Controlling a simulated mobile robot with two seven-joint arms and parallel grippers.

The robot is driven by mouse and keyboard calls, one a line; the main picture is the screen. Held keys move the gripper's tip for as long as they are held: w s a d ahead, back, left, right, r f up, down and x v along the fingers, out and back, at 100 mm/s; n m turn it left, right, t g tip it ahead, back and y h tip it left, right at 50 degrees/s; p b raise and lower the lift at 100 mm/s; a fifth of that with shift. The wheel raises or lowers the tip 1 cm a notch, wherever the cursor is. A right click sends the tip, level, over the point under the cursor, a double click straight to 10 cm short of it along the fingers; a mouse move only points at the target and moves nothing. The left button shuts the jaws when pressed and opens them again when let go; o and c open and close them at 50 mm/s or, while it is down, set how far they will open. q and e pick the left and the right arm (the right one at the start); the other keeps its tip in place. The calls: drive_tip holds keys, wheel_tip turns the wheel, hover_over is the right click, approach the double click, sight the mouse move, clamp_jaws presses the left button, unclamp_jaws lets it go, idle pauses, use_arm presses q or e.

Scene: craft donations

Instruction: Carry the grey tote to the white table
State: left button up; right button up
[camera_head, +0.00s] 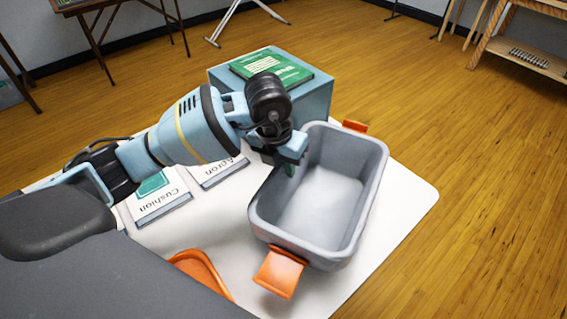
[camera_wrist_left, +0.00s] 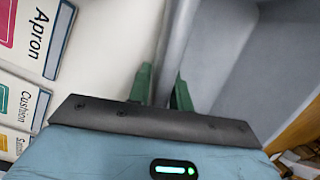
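The grey tote (camera_head: 368,205), an empty open bin with orange end handles (camera_head: 280,272), is upright over the white table (camera_head: 408,195). I cannot tell whether its base rests fully on the table. My left gripper (camera_head: 290,165) is at the tote's left long wall, with one green finger inside the tote. In the left wrist view, the green fingers (camera_wrist_left: 163,92) lie close on both sides of the tote wall (camera_wrist_left: 178,45) and appear shut on it. The other finger is mostly hidden in the head view. My right gripper is not in view.
A blue-grey box (camera_head: 318,98) with a green book (camera_head: 270,68) on top stands behind the tote. Labelled cards, Cushion (camera_head: 160,200) and Apron (camera_head: 222,172), lie left of it. An orange item (camera_head: 203,268) is at the front. Wooden floor to the right is clear.

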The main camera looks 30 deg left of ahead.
use_arm(q)
drive_tip(key=o, duration=0.3)
drive_tip(key=shift+o, duration=0.2)
wheel_tip(320, 180, up, 12)
drive_tip(key=s+a, duration=0.1)
drive_tip(key=shift+s+p, duration=0.4)
drive_tip(key=shift+p, duration=0.05)
idle(0.3)
